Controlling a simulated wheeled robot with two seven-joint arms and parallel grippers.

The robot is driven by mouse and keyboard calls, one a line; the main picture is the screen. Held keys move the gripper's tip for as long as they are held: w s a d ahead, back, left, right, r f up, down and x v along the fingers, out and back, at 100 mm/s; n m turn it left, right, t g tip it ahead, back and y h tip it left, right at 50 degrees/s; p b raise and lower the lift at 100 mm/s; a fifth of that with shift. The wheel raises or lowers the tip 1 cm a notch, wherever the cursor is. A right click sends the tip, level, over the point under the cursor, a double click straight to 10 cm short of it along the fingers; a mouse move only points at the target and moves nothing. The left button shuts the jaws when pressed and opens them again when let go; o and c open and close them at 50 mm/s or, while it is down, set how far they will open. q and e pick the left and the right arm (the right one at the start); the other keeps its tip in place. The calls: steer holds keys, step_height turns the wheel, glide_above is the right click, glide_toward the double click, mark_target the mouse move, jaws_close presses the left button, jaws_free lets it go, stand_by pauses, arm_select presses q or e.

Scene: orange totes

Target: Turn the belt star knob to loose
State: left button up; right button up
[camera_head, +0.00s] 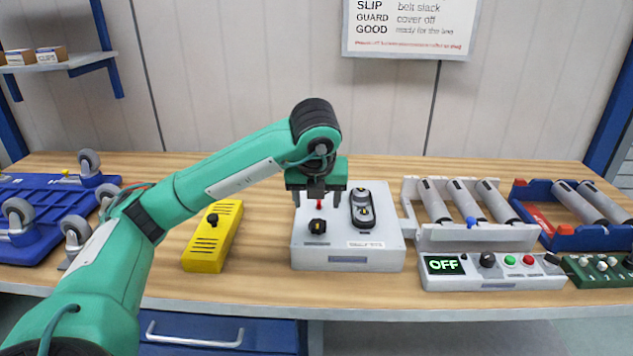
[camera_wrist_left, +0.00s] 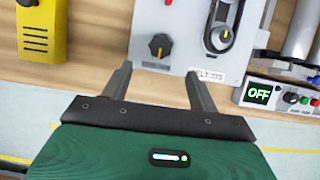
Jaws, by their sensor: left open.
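The belt star knob (camera_head: 318,227) is a small black knob on the front left of a pale grey box (camera_head: 310,252). In the left wrist view the knob (camera_wrist_left: 159,45) shows an orange mark on its lower part. A black belt loop (camera_head: 362,208) on pulleys sits to its right. My left gripper (camera_head: 316,196) is open and empty, pointing down over the box, close to the knob. In the left wrist view its fingertips (camera_wrist_left: 159,69) stand apart, short of the knob in the picture; the exact gap cannot be told. My right gripper is not in view.
A red-tipped lever (camera_head: 319,203) stands just behind the knob. A yellow box (camera_head: 212,237) lies to the left, and a roller unit with a panel reading OFF (camera_head: 445,266) stands to the right. A blue wheeled frame (camera_head: 45,215) is far left. Bare wood lies between.

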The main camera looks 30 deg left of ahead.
arm_select(q)
steer(key=p+v, duration=0.1)
steer(key=v, duration=0.3)
steer(key=shift+r, duration=0.3)
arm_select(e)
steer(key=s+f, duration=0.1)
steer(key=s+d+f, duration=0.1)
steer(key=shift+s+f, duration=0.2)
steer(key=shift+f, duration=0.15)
arm_select(q)
steer(key=shift+s+f, duration=0.1)
